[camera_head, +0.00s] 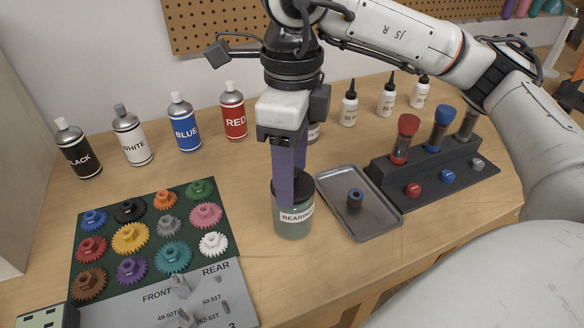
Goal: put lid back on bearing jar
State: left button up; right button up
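The bearing jar (293,228) stands upright on the table near the middle, a greenish clear jar with a white BEARING label. The black lid (305,187) is at the jar's mouth and looks about level; whether it is fully seated I cannot tell. My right gripper (291,188) points down from above, with one purple finger in front of the lid and the other behind it. It appears shut on the lid, though the contact is partly hidden. My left gripper is not in view.
A metal tray (378,222) holding a small dark part (355,199) lies just right of the jar. A dark rack (436,165) with coloured-topped drivers stands beyond it. A gear board (222,245) lies left. Paint bottles (185,125) and small white bottles (386,100) line the back.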

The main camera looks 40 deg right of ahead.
dwell(1.2)
jog(key=shift+f+b, duration=0.2)
jog(key=shift+b, duration=0.5)
dwell(0.5)
jog(key=o, duration=1.1)
jog(key=shift+o, duration=0.5)
jog(key=o, duration=0.4)
